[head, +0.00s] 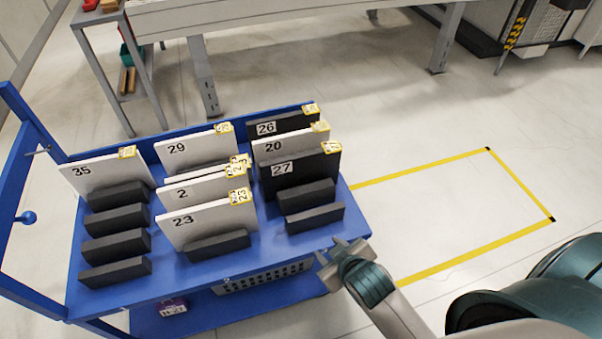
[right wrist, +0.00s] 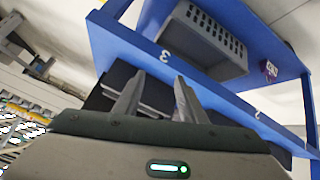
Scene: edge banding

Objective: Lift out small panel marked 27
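The small panel marked 27 (head: 298,169) is black with a white number label and a yellow tag at its top right corner. It stands upright in the right column of the blue cart, in front of the white panel marked 20 (head: 285,147). Black slotted blocks (head: 306,197) stand in front of it. My right gripper (head: 330,257) is at the cart's front right edge, in front of panel 27 and apart from it. In the right wrist view its two fingers (right wrist: 157,88) are spread with nothing held; dark shapes lie behind them. My left gripper is out of view.
The blue cart (head: 130,292) also holds panels 26 (head: 290,122), 29 (head: 195,147), 35 (head: 105,175), 2 (head: 200,190) and 23 (head: 205,222). Empty black blocks (head: 118,247) stand at its left. A yellow-marked floor area (head: 450,205) right of the cart is clear.

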